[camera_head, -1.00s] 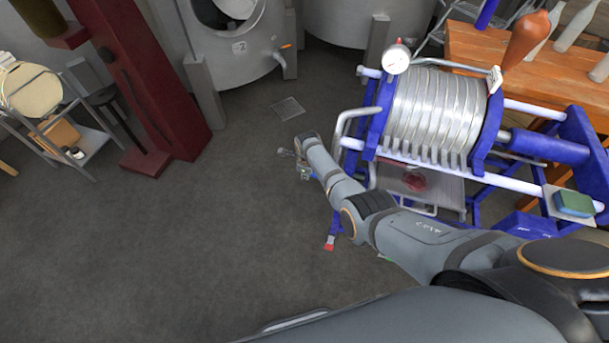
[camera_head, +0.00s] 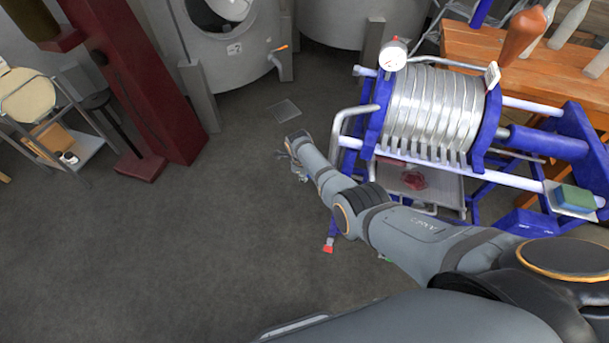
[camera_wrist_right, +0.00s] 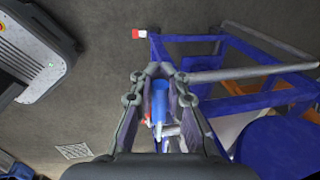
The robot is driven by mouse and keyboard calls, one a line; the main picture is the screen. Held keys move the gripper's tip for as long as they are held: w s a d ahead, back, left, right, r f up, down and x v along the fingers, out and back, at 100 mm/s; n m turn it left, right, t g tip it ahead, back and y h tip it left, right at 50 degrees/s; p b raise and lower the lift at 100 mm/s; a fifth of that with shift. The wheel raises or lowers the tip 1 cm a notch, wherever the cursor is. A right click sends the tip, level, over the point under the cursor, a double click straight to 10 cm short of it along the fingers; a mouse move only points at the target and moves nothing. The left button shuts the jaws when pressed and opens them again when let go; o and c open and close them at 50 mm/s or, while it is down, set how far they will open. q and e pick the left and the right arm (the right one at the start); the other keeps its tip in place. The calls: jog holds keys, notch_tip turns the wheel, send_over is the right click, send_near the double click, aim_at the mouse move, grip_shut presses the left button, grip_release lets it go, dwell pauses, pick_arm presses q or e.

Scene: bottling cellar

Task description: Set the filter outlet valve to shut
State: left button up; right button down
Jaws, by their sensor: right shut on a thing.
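The filter press has a pack of metal plates (camera_head: 432,110) in a blue frame and a bent metal pipe (camera_head: 340,125) at its left end. My right gripper (camera_head: 291,148) is at the far end of my arm, left of this pipe. In the right wrist view my right gripper (camera_wrist_right: 158,76) has its fingers closed around a blue handle (camera_wrist_right: 160,98), which I take for the filter outlet valve's handle. A small orange-red part shows beside it. The valve body is mostly hidden, and I cannot read its setting. My left gripper is out of view.
A pressure gauge (camera_head: 393,55) stands on top of the press. A drip tray (camera_head: 440,187) lies beneath the plates. A floor drain (camera_head: 284,111), a steel tank (camera_head: 235,60) and a dark red column (camera_head: 135,85) are farther off. The floor to the left is open.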

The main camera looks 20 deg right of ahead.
jog(key=shift+s+a+f, duration=0.15)
jog(key=shift+s+f, duration=0.05)
jog(key=shift+s, duration=0.05)
jog(key=c, duration=1.5)
grip_release()
jog(key=shift+o, duration=0.8)
jog(key=shift+w+r, duration=0.15)
jog(key=shift+r, duration=0.05)
notch_tip(320, 180, up, 12)
jog(key=s+a, duration=0.1)
jog(key=s, duration=0.1)
jog(key=shift+a+f, duration=0.15)
jog(key=shift+a, duration=0.05)
